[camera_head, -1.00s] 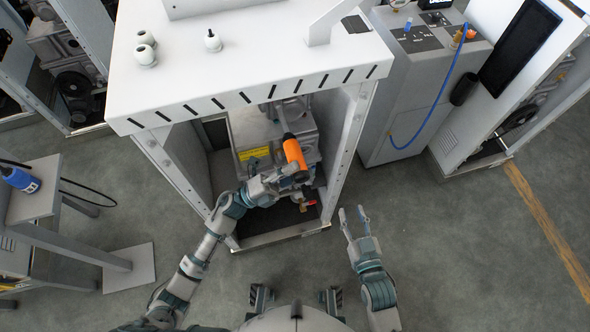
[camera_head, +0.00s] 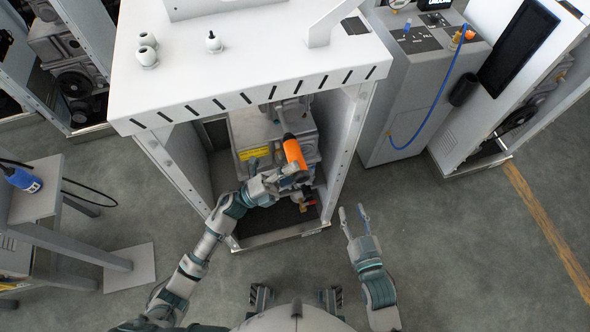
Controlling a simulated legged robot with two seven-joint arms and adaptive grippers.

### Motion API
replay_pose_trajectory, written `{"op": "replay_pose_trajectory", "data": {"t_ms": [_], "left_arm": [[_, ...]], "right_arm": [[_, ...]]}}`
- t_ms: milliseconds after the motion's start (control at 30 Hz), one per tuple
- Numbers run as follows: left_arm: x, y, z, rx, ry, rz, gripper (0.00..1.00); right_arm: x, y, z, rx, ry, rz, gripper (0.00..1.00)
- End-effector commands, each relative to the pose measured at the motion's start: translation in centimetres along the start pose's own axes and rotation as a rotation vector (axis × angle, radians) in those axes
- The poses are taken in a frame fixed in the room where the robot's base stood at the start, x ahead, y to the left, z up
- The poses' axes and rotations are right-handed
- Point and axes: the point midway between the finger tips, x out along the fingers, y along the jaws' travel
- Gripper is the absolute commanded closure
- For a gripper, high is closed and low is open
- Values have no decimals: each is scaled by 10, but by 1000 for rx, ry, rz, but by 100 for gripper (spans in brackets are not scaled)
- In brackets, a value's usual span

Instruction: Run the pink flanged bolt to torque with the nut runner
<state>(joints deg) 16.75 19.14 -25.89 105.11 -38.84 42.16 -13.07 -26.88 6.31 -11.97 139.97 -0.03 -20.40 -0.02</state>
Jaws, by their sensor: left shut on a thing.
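An orange and black tool, which looks like the nut runner (camera_head: 294,150), is in the open front of the dispenser frame (camera_head: 346,150). My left gripper (camera_head: 284,176) is shut on it near its lower end, and the tool points up and slightly left in the picture. Its far end lies against the grey pump unit (camera_head: 254,130) inside; I cannot tell whether it touches anything. The pink flanged bolt is not visible; the tool or the frame may hide it. My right gripper (camera_head: 354,220) is open and empty over the floor, right of the frame.
The white top (camera_head: 250,60) of the frame overhangs the opening, with side posts left and right. A grey cabinet (camera_head: 400,110) with a blue hose stands at right. Floor at right is clear.

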Motion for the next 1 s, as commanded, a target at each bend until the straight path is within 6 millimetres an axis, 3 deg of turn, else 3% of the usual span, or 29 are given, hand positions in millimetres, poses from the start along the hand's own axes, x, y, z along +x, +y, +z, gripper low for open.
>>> {"op": "replay_pose_trajectory", "data": {"t_ms": [1000], "left_arm": [[0, -2, 2, 4, -5, -1, 100]], "right_arm": [[0, 0, -7, -1, 6, 0, 60]]}}
